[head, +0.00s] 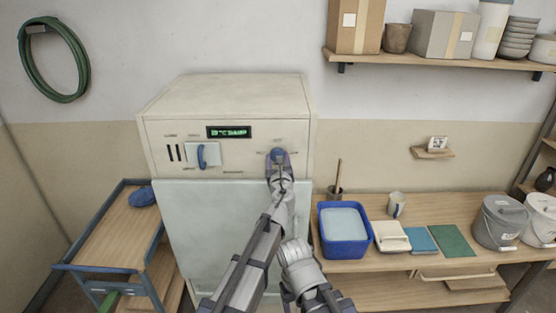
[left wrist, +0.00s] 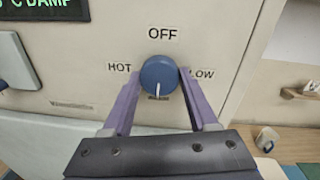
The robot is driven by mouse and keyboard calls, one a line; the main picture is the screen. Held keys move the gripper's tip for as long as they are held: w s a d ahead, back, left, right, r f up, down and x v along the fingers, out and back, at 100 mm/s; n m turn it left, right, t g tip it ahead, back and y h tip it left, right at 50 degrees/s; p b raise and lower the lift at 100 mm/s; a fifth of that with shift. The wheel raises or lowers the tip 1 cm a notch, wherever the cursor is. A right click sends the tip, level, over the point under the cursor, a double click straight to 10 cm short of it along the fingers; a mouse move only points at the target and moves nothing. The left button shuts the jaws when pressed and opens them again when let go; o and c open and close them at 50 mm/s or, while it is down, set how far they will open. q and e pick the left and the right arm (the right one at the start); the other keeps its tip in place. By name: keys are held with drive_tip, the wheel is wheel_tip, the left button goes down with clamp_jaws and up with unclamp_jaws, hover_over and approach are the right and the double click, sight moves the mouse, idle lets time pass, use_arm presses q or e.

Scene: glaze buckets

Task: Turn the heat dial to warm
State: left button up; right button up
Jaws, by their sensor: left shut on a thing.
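The heat dial (left wrist: 159,74) is a round blue knob on the front of the cream cabinet (head: 225,105). It also shows in the head view (head: 278,153), at the panel's upper right. Its white pointer mark points down, towards a small label just below it that is partly hidden and hard to read. OFF stands above the dial, HOT at its left and LOW at its right. My left gripper (head: 279,160) is shut on the dial, and its purple fingers (left wrist: 158,88) lie on both sides of it. My right gripper does not show.
A lit green display (head: 229,132) and a blue handle (head: 202,156) are left of the dial. A blue tub (head: 344,246) and a grey bucket (head: 499,224) stand on the bench at the right. A blue-framed cart (head: 108,235) stands at the left.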

use_arm(q)
drive_tip(key=shift+s, duration=0.1)
drive_tip(key=o, duration=1.4)
drive_tip(key=s, duration=0.7)
drive_tip(key=shift+s+d, duration=0.2)
drive_tip(key=shift+s, duration=0.1)
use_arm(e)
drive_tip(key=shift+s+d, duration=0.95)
